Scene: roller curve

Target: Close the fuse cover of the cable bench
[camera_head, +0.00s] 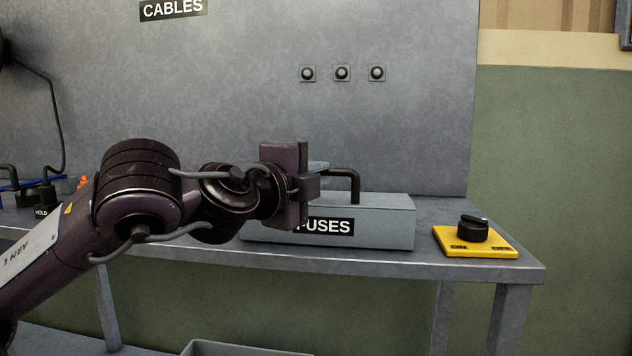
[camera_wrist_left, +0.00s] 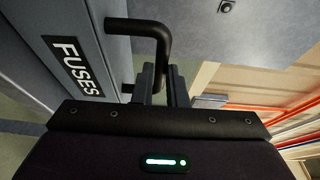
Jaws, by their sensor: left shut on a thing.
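The grey fuse box (camera_head: 385,230) with a black "FUSES" label stands on the bench, right of centre in the head view. A black bar handle (camera_head: 353,178) rises from its top. The box also fills the upper left of the left wrist view (camera_wrist_left: 112,70), with the handle (camera_wrist_left: 150,27) beside it. My left gripper (camera_head: 318,168) is over the box, its fingers (camera_wrist_left: 166,82) shut on the handle's bar. My arm hides the box's left part, and I cannot tell whether the cover lies fully flat. My right gripper is out of view.
A yellow plate with a black rotary knob (camera_head: 473,232) sits right of the box near the bench's right end. The grey bench panel (camera_head: 420,120) stands behind. Black handles and a cable (camera_head: 47,190) are at the far left. A grey bin (camera_head: 240,348) is below.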

